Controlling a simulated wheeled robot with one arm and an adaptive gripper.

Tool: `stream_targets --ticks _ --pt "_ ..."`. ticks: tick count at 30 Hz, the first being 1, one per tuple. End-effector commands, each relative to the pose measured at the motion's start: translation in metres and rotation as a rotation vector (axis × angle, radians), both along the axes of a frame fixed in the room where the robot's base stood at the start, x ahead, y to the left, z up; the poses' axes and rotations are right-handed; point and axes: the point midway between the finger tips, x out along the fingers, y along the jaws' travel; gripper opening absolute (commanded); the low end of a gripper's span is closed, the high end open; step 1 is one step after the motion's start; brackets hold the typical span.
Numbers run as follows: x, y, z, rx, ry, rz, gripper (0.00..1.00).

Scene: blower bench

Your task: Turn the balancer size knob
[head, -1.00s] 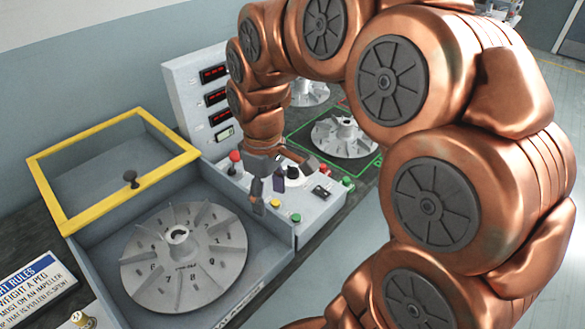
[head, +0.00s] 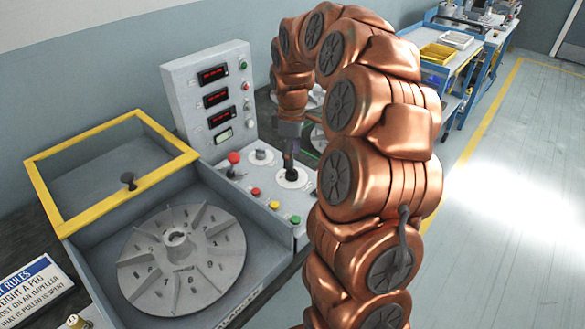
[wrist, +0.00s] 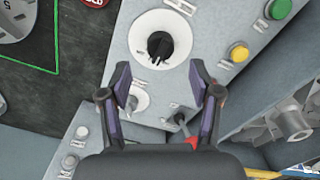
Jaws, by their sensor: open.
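A black knob (wrist: 160,45) sits on a large round white dial (wrist: 140,30) on the grey control panel. In the head view the same knob (head: 291,175) is just below my gripper (head: 291,158). In the wrist view my gripper (wrist: 160,78) is open and empty, its two dark fingers apart. The knob lies ahead of the fingertips, between their lines, and no contact shows. A smaller knob on a white dial (wrist: 134,98) lies near the left finger; it also shows in the head view (head: 260,156). The dial lettering is too small to read.
A red-tipped lever (head: 233,158) stands at the panel's left. Yellow (head: 274,205) and green (head: 295,219) buttons line its front edge. The upright display box (head: 210,95) rises behind. An impeller (head: 180,255) lies in the yellow-framed machine at left.

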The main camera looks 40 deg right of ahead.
Motion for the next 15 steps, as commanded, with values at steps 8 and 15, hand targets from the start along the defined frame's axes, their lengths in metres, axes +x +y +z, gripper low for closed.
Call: stream_targets --ticks 8,15 --pt "-0.002 0.001 -0.038 0.002 0.006 -0.001 0.63" --pt "0.0 0.0 -0.054 0.0 0.0 -0.001 0.63"
